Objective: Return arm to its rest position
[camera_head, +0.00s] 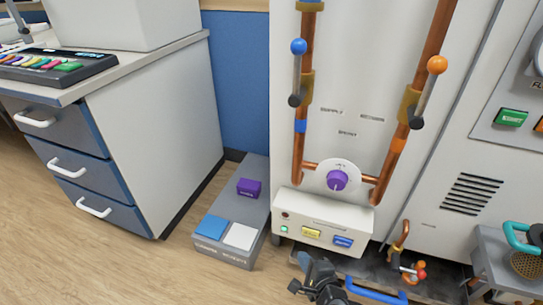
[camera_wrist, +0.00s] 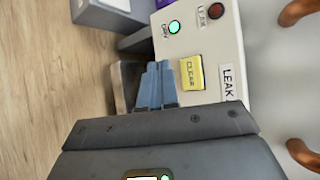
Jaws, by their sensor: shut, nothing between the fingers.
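My gripper (camera_wrist: 158,68) shows in the wrist view with its two blue-grey fingers together and nothing between them. It points toward the area beside the white leak panel (camera_wrist: 215,50), close to the yellow CLEAR button (camera_wrist: 191,73). In the head view my dark gripper and wrist (camera_head: 320,280) are at the bottom centre, low in front of the white panel box (camera_head: 322,216). The rest of my arm is mostly outside the head view.
Copper pipes with levers and a purple knob (camera_head: 337,180) rise above the panel box. A grey floor box (camera_head: 233,213) with coloured blocks stands left of it. A drawer cabinet (camera_head: 150,140) is at the left. A blue bar (camera_head: 376,291) lies right of my gripper.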

